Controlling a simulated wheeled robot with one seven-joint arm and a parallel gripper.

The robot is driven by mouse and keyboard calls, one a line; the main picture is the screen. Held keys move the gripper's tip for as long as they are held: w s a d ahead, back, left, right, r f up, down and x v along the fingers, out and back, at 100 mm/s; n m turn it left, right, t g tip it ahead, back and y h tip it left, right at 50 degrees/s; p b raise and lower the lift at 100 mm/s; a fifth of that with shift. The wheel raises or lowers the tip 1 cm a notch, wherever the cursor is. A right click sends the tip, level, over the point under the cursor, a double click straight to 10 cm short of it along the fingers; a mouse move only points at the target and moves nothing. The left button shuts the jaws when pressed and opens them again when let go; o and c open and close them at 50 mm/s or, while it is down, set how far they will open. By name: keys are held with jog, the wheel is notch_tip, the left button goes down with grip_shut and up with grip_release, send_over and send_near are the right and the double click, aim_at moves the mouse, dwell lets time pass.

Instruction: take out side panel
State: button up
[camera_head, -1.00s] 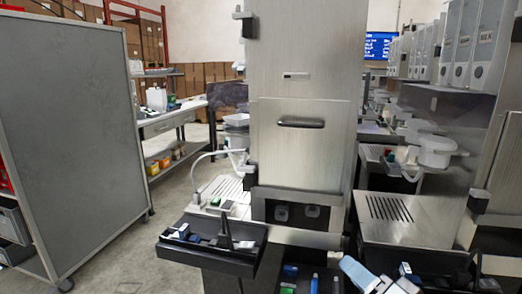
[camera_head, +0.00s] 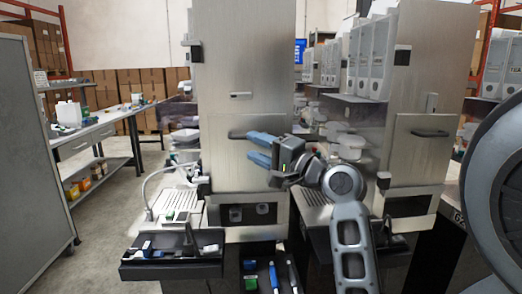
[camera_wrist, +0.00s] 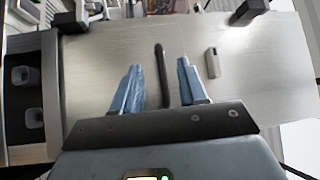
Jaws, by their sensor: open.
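The side panel (camera_head: 228,180) is a flat brushed-steel sheet on the left dispenser cabinet, with a dark bar handle (camera_head: 237,134) near its top edge. It stands closed against the cabinet. My gripper (camera_head: 252,147), with two blue fingers, is open in front of the panel, and the upper finger covers the handle's right part. In the wrist view the steel face (camera_wrist: 100,65) fills most of the picture. There the dark handle (camera_wrist: 161,75) shows between the open fingers (camera_wrist: 159,66). I cannot tell whether the fingers touch the panel.
A black tray (camera_head: 150,270) with small parts juts out below left. A holder with blue and green items (camera_head: 252,284) hangs below the cabinet. A second steel cabinet (camera_head: 428,160) stands right. A grey cabinet (camera_head: 30,170) stands far left, with free floor (camera_head: 115,220) between.

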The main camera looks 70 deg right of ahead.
aim_at(237, 136)
jog(key=shift+p+x, duration=0.5)
jog(key=shift+x, duration=2.15)
grip_shut()
jog(key=shift+r, duration=0.25)
jog(key=shift+r+p, duration=0.35)
jog(key=shift+p, duration=0.2)
jog(key=shift+r+p, duration=1.2)
